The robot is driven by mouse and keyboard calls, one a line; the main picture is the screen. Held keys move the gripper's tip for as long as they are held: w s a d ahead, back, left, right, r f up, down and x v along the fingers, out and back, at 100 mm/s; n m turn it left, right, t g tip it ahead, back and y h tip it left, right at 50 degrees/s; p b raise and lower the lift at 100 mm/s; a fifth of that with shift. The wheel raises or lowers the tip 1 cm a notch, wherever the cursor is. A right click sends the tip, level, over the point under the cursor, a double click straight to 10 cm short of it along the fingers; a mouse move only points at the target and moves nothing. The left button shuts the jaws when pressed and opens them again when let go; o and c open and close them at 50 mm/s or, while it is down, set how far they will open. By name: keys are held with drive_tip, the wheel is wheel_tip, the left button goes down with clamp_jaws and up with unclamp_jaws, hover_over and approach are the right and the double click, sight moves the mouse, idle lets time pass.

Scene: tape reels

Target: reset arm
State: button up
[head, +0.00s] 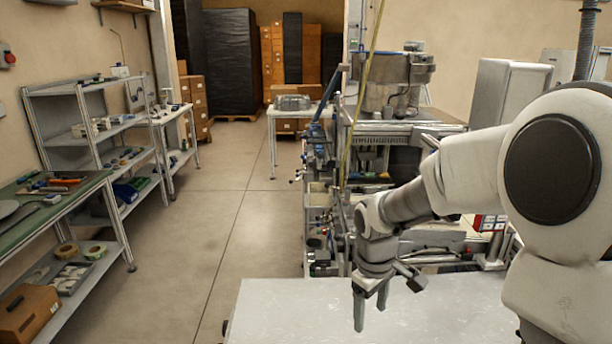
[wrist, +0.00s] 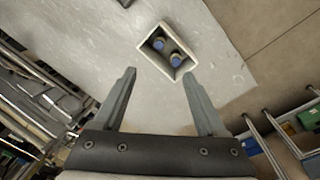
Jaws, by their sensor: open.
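My gripper (head: 371,308) hangs from my bent arm at the right of the head view, with its fingers pointing down over the pale table (head: 290,305). In the wrist view my gripper (wrist: 160,85) shows two grey fingers spread wide apart with nothing between them. A small white open box (wrist: 166,51) with two dark blue-topped round items (wrist: 168,52) in it rests on the pale table beyond the fingertips. The fingers do not touch the box. The box does not show in the head view.
A machine (head: 390,120) stands right behind the table. A grey shelf rack (head: 95,120) and a green-topped bench (head: 50,205) line the left, with tape rolls (head: 95,252) and a brown box (head: 27,312) on the bench's lower shelf. The floor (head: 215,200) between is clear.

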drive_tip(key=s+r+m+t, duration=0.2)
drive_tip(key=s+r+m, duration=0.2)
drive_tip(key=s+r, duration=0.3)
drive_tip(key=s+r+m+t, duration=0.2)
drive_tip(key=s+r+m, duration=0.2)
drive_tip(key=s+r, duration=0.3)
drive_tip(key=s, duration=0.4)
drive_tip(key=shift+s+d+t+y, duration=0.3)
drive_tip(key=shift+t, duration=0.1)
